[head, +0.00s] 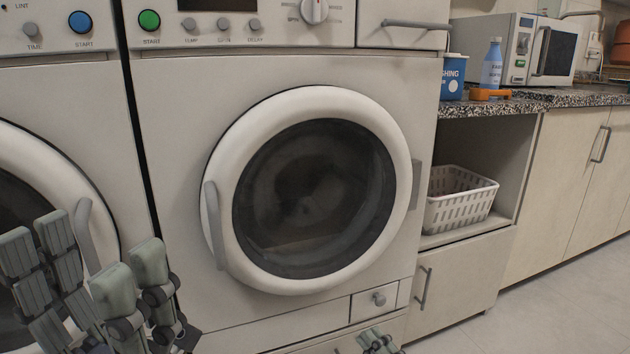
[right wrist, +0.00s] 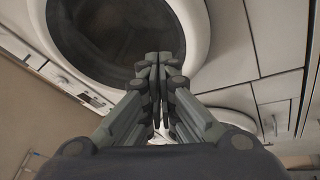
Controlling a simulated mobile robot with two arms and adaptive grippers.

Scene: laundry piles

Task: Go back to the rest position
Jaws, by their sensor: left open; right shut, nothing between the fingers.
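My left gripper (head: 88,258) is at the lower left of the head view, with its grey-green fingers spread apart and nothing between them. It appears in front of the left machine's round door. My right gripper (head: 378,340) just shows at the bottom edge of the head view, below the middle machine's small drawer. In the right wrist view my right gripper (right wrist: 158,62) has its fingers together and empty, with a round dark door glass behind them. I cannot tell the exact gap to the machine.
The middle washing machine (head: 170,130) has its round door closed. The left machine (head: 60,110) stands beside it. To the right a white basket (head: 460,213) sits in an open shelf under the counter. A blue tub (head: 453,78), a bottle (head: 492,62) and a microwave (head: 515,30) stand above.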

